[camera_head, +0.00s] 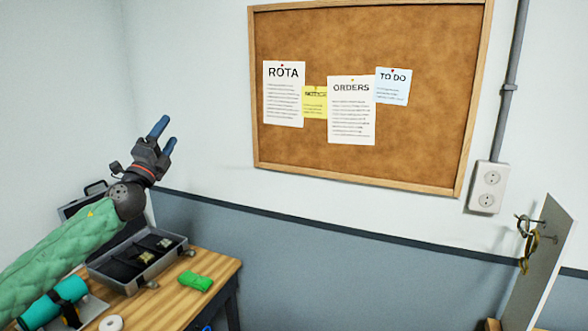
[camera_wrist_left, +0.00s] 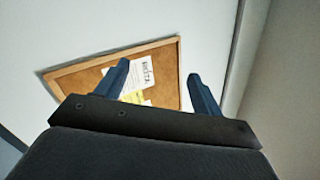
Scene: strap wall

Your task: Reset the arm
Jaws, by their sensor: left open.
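My left gripper (camera_head: 163,136) is raised in front of the wall, above the wooden table, with its two blue fingers apart and nothing between them. Its arm, in a green sleeve, comes in from the lower left. In the left wrist view the open fingers (camera_wrist_left: 158,82) point toward the corkboard (camera_wrist_left: 80,77), and the papers on it show between and behind them. The gripper is to the left of the corkboard (camera_head: 420,60) in the head view. My right gripper is not in view.
A wooden table (camera_head: 215,267) holds an open grey case (camera_head: 150,272), a green folded item (camera_head: 195,281), a teal roll (camera_head: 50,304) and a white tape roll (camera_head: 111,324). An upright panel (camera_head: 541,270) with hanging straps (camera_head: 529,245) stands at right. A socket box (camera_head: 488,187) is on the wall.

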